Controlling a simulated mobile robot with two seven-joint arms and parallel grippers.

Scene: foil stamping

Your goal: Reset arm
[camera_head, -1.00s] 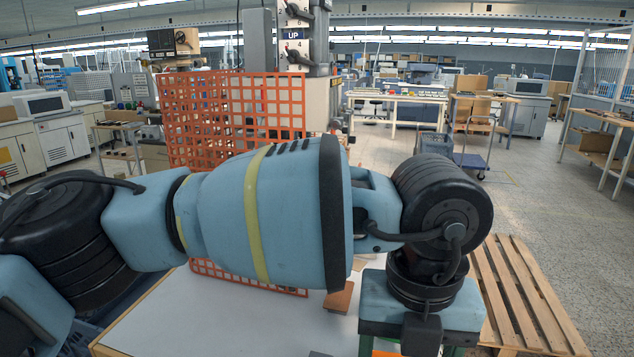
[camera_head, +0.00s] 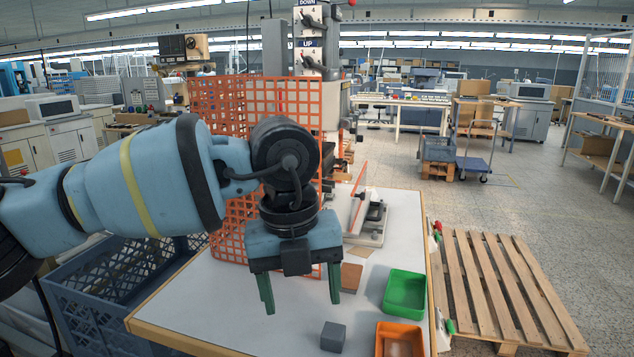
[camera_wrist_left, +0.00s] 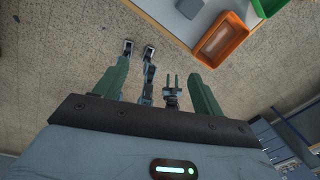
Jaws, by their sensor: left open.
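My left gripper (camera_head: 300,288) hangs down over the white worktable (camera_head: 236,308) in the head view. Its two green fingers are apart with nothing between them. They are left of the grey block (camera_head: 333,337) and the green bin (camera_head: 405,292). The left wrist view shows the same open fingers (camera_wrist_left: 160,72) over the floor and my own machine parts, beyond the table edge in that picture. An orange bin (camera_head: 399,338) stands in front of the green bin; it also shows in the left wrist view (camera_wrist_left: 222,40). My right gripper is not clearly seen.
An orange mesh guard (camera_head: 222,100) stands behind my left arm, before the stamping press (camera_head: 309,40). A brown block (camera_head: 351,277) lies on the table behind the grey block. A blue crate (camera_head: 110,315) stands left of the table, a wooden pallet (camera_head: 505,290) right.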

